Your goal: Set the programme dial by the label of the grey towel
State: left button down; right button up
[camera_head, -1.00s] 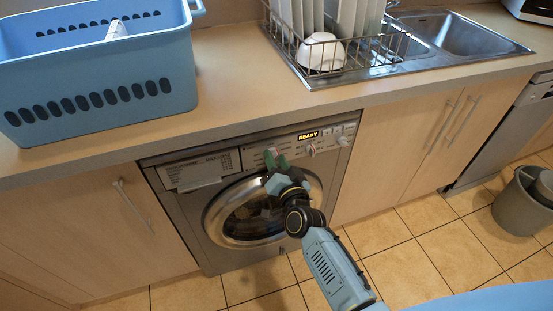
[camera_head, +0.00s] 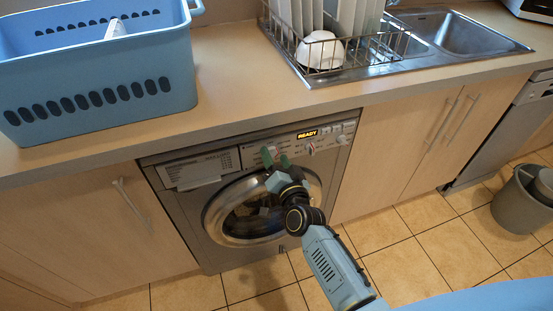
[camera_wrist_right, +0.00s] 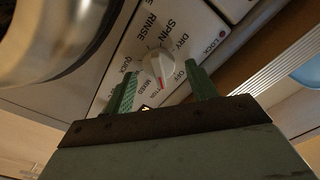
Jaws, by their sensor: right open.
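The programme dial (camera_wrist_right: 158,65) is a white round knob on the washing machine's panel, seen in the right wrist view. Its red mark points down the picture, toward a label partly hidden by my gripper. The labels QUICK, RINSE, SPIN, DRY, OFF and MIXED read around it. My right gripper (camera_head: 276,158) is open, its green fingers at the panel of the washing machine (camera_head: 215,235). In the wrist view its fingers (camera_wrist_right: 163,74) stand on either side of the dial; contact cannot be told. No grey towel or its label shows clearly. My left gripper is out of view.
The display (camera_head: 307,134) reads READY. A second knob (camera_head: 311,149) sits to the right on the panel. The round door (camera_head: 232,238) is below. A blue basket (camera_head: 95,70) with a white item inside stands on the worktop (camera_head: 235,85). A dish rack is near the sink.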

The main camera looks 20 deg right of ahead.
jog(key=shift+s, duration=0.25)
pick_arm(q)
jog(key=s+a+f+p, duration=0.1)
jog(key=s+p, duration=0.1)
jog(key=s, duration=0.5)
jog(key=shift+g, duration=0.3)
pick_arm(e)
jog(key=s, duration=1.3)
jog(key=shift+d, duration=0.25)
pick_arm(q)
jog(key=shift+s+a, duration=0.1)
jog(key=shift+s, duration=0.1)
